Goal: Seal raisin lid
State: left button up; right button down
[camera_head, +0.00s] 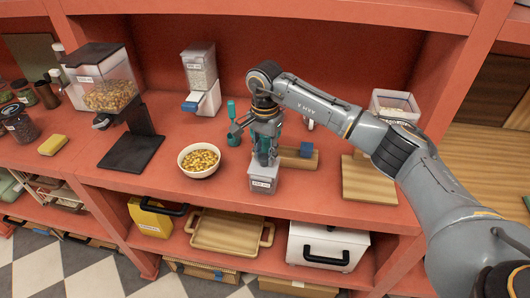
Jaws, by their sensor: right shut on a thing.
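A small clear canister (264,180) with a white label stands upright near the shelf's front edge; the label is too small to read. My right gripper (264,158) points down directly over it, shut at the canister's top. The gripper covers the lid, so I cannot tell how the lid sits on the rim. Teal parts show between and beside the fingers. My left gripper is not in view.
A white bowl of yellow pieces (199,175) stands close left of the canister. A wooden block with a blue part (300,160) is close on the right, then a wooden board (368,188). Dispensers (108,95) (203,98) stand farther left and behind.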

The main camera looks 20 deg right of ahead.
aim_at(265, 156)
jog(key=shift+c, duration=2.3)
grip_release()
jog(key=shift+r+p, duration=1.65)
jog(key=shift+r, duration=1.9)
